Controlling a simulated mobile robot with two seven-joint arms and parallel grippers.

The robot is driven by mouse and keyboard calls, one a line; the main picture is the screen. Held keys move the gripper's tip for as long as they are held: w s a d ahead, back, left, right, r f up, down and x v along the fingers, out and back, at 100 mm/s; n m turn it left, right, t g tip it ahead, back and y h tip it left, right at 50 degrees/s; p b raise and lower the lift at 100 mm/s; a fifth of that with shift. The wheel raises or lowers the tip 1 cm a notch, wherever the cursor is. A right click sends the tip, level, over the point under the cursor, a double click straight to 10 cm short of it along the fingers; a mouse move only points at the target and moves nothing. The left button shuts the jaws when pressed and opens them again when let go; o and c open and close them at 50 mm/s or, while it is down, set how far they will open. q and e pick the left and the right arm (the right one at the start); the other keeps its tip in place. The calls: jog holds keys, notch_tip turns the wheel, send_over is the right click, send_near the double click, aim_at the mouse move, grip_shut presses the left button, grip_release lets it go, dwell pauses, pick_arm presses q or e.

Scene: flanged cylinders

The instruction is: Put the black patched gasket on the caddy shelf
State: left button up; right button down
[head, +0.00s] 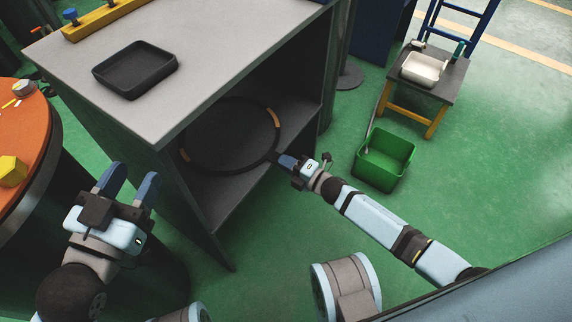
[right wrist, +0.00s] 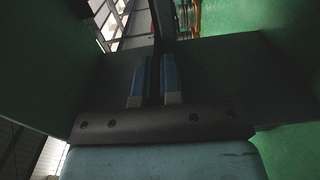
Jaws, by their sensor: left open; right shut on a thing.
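The black gasket (head: 226,173) is a large thin ring with orange patches. It is inside the open side of the grey caddy (head: 165,75), over the caddy shelf (head: 234,198). I cannot tell whether it rests on the shelf or is held just above it. My right gripper (head: 281,159) is shut on the ring's near right rim, at the caddy's opening. My left gripper (head: 128,182) is open and empty, left of the caddy.
A black tray (head: 135,70) and a yellow rail (head: 100,20) are on the caddy top. A round orange table (head: 35,130) stands at the left. A green bin (head: 385,158) and a small stool (head: 440,82) with a white tub (head: 423,69) are at the right.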

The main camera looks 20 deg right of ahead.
jog(key=shift+f, duration=0.15)
jog(key=c, duration=1.3)
grip_release()
jog(key=shift+r, duration=0.2)
